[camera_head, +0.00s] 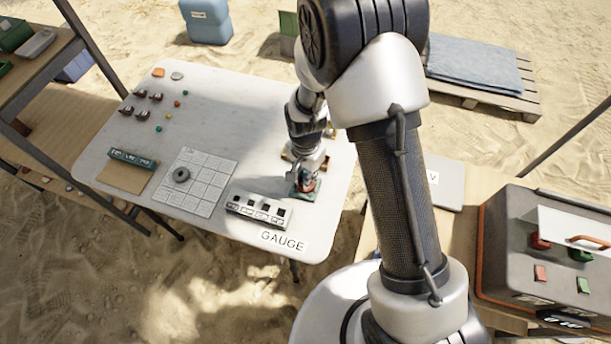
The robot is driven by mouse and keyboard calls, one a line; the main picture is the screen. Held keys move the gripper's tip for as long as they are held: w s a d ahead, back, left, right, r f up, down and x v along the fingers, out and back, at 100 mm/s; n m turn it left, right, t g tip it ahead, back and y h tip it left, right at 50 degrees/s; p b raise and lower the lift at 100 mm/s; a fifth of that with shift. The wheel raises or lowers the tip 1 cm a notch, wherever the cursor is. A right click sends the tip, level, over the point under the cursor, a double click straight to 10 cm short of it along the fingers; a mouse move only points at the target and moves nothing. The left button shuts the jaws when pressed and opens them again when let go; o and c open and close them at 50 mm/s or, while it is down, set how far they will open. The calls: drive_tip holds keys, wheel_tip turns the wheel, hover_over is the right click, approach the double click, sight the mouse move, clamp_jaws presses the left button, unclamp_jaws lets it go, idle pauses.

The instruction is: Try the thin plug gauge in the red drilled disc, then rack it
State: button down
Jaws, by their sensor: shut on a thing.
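The red drilled disc (308,187) sits on a small green holder (302,196) at the right front of the white table. My gripper (305,178) points down right over the disc and is shut on a slim thing, taken as the thin plug gauge; its shape is too small and covered to make out. I cannot tell whether its tip is in the disc's hole or just above it. The grey gauge rack (257,208), with dark square openings along its top, stands just left of the disc, above the "GAUGE" label.
A white gridded mat (207,166) with a dark ring (181,174) lies left of the rack. A green labelled block and brown tray (125,178) are farther left. Several small beads and dark red pieces lie at the back left. A yellowish item partly shows behind my gripper.

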drive_tip(key=shift+r+p, duration=1.85)
drive_tip(key=shift+r, duration=0.7)
